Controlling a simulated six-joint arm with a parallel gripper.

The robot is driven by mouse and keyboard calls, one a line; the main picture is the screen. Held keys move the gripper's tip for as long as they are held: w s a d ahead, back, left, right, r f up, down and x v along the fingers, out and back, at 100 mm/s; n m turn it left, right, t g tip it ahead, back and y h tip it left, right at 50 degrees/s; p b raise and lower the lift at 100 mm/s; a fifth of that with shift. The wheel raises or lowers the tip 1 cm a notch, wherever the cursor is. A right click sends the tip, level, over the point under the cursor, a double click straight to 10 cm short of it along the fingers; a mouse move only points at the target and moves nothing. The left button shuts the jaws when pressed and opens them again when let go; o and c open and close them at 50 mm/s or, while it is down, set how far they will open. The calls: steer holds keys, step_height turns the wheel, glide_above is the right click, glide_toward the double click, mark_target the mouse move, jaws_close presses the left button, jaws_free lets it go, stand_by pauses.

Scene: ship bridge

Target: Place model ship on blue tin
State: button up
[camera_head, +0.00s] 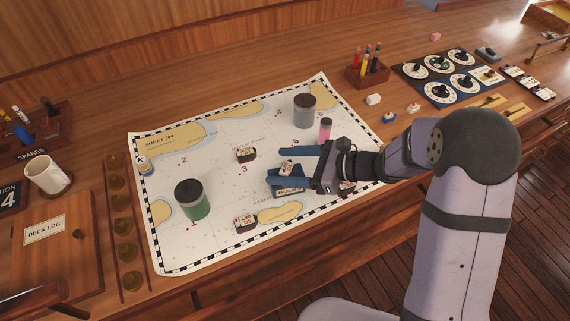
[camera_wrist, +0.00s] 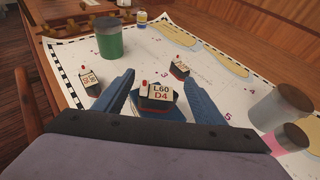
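The model ship (camera_head: 286,168), with a white cabin, dark hull and red funnel, stands between the fingers of my gripper (camera_head: 275,166). The label L60 D4 shows on the ship in the wrist view (camera_wrist: 157,93). My gripper (camera_wrist: 155,78) is open, with a blue finger on each side of the ship and a visible gap on both sides. A flat blue surface (camera_wrist: 177,115) shows under the ship, which seems to rest on it; I take this for the blue tin, but the ship and fingers hide much of it.
Two similar ships stand on the chart, one farther back (camera_head: 246,154) and one at the front (camera_head: 245,222). A green tin (camera_head: 193,205) stands left, a grey tin (camera_head: 304,110) at the back, and a pink container (camera_head: 325,129) near my gripper. The chart's middle is mostly clear.

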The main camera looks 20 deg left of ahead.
steer(key=shift+r, duration=0.2)
steer(key=shift+d, duration=0.25)
steer(key=b+v, duration=0.3)
steer(key=v, duration=0.8)
steer(key=shift+d, duration=0.3)
steer(key=shift+r, duration=0.1)
steer(key=s+d+f+n+h, duration=0.1)
steer(key=s, duration=0.1)
steer(key=s+d+f+n+g+h, duration=0.1)
steer(key=s+f, duration=0.1)
steer(key=s+d+f+n+h, duration=0.1)
steer(key=s+n, duration=0.1)
steer(key=shift+f, duration=0.15)
steer(key=s+d+f+n+h, duration=0.2)
steer(key=d+n+h, duration=0.1)
steer(key=d+n, duration=0.1)
steer(key=s+d+f+n+h, duration=0.2)
steer(key=s+d+n+h, duration=0.1)
steer(key=d, duration=0.4)
steer(key=s+d+f+n+t+h, duration=0.1)
steer(key=s+d+f+n+h, duration=0.1)
steer(key=d+n, duration=0.4)
steer(key=shift+s+f+n+h, duration=0.35)
steer(key=shift+s+n+h, duration=0.2)
steer(key=shift+h, duration=0.65)
